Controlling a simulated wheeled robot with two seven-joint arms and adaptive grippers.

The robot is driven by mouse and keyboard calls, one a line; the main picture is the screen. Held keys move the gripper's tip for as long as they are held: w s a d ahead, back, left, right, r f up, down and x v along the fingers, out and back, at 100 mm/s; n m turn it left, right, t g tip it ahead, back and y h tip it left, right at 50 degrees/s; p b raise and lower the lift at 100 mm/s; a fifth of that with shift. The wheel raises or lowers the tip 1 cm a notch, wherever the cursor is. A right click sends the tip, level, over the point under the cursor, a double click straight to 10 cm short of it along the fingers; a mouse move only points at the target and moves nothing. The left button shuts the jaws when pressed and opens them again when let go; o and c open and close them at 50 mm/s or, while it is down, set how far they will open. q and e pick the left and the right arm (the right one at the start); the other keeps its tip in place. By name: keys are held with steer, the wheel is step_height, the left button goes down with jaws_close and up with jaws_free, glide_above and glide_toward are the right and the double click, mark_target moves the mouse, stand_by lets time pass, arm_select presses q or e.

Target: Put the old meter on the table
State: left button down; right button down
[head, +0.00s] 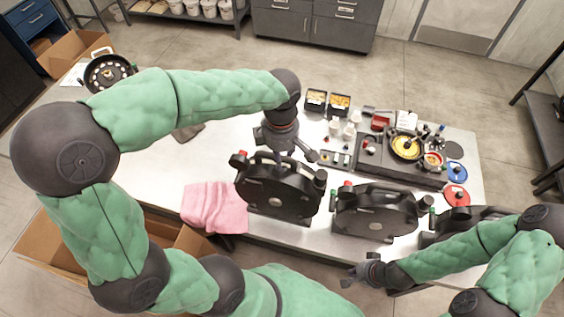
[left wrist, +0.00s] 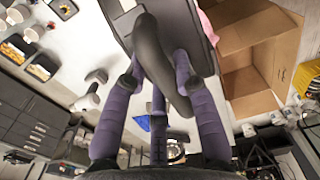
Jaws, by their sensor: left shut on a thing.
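A black seed meter (head: 262,196) with a red knob is upright at the table's front, right of the pink cloth. My left gripper (head: 290,150) is above it, shut on its top handle. The left wrist view shows the fingers (left wrist: 165,85) around the dark handle (left wrist: 150,48). I cannot tell whether the meter's bottom touches the table (head: 228,150). A second black meter (head: 375,218) with red and green knobs stands to its right. No label shows which is old. My right gripper (head: 358,274) is empty in front of the table; its opening is unclear.
A pink cloth (head: 212,205) hangs over the front edge. A black tray (head: 385,168) with small parts and dishes, two bins (head: 328,102) and colored discs (head: 456,195) occupy the right half. Another black unit (head: 450,222) is partly behind my right arm. Cardboard boxes (head: 190,240) stand below the edge.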

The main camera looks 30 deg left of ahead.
arm_select(q)
steer(key=w+f, duration=0.1)
steer(key=w+a+f, duration=0.1)
steer(key=f, duration=0.1)
steer(key=w+a+f, duration=0.1)
steer(key=shift+f+p, duration=0.2)
steer(key=shift+p, duration=0.1)
steer(key=shift+w+f+p, duration=0.15)
steer(key=shift+f+p, duration=0.3)
steer(key=shift+f, duration=1.1)
steer(key=c, duration=1)
jaws_free()
steer(key=shift+f, duration=0.15)
step_height(320, 180, up, 12)
steer(key=shift+r+b, duration=0.1)
steer(key=shift+b, duration=0.6)
